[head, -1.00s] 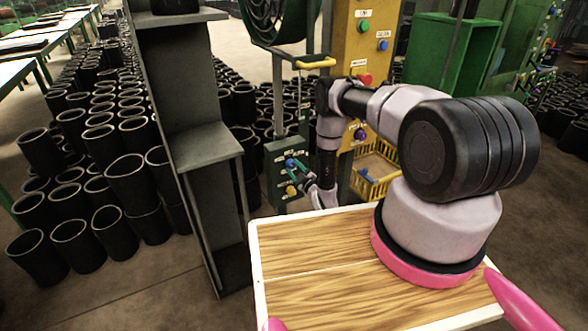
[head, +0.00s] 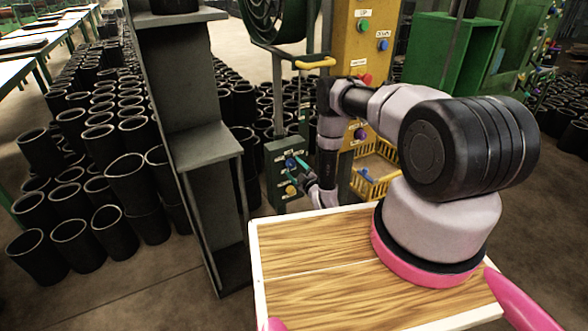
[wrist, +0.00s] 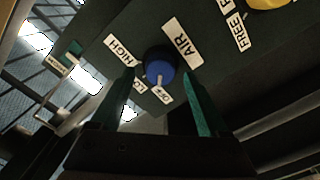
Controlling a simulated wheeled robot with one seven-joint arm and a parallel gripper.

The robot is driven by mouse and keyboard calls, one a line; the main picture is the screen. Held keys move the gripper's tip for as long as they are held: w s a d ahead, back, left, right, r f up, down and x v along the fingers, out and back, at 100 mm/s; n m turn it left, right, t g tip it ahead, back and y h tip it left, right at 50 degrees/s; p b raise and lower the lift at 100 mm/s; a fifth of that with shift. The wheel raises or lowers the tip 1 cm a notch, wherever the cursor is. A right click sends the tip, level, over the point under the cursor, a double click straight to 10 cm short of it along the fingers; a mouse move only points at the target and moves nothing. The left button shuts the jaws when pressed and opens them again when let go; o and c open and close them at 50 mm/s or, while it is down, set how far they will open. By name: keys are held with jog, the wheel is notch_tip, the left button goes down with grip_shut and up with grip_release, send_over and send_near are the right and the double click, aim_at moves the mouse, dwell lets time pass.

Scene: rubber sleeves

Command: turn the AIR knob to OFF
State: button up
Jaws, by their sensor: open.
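The blue AIR knob (wrist: 160,68) sits on a dark green control box, under the AIR label (wrist: 182,42). HIGH (wrist: 122,50), LOW (wrist: 139,85) and OFF (wrist: 162,94) labels are around it. A pale mark on the knob's lower edge faces the OFF label. My gripper (wrist: 159,74) is open, with one teal finger on either side of the knob and gaps visible between. In the head view the knob (head: 289,163) shows on the box (head: 283,188), just left of my gripper (head: 302,166). Whether the fingertips reach past the knob's face is unclear.
A yellow knob (wrist: 268,2) with a FREE label sits farther along the panel; it also shows below the blue one in the head view (head: 291,189). A yellow panel (head: 352,45) with buttons and a yellow basket (head: 376,172) stand behind my arm. A grey steel column stands left.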

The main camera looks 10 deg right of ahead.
jog(key=v, duration=1)
jog(key=shift+s, duration=0.2)
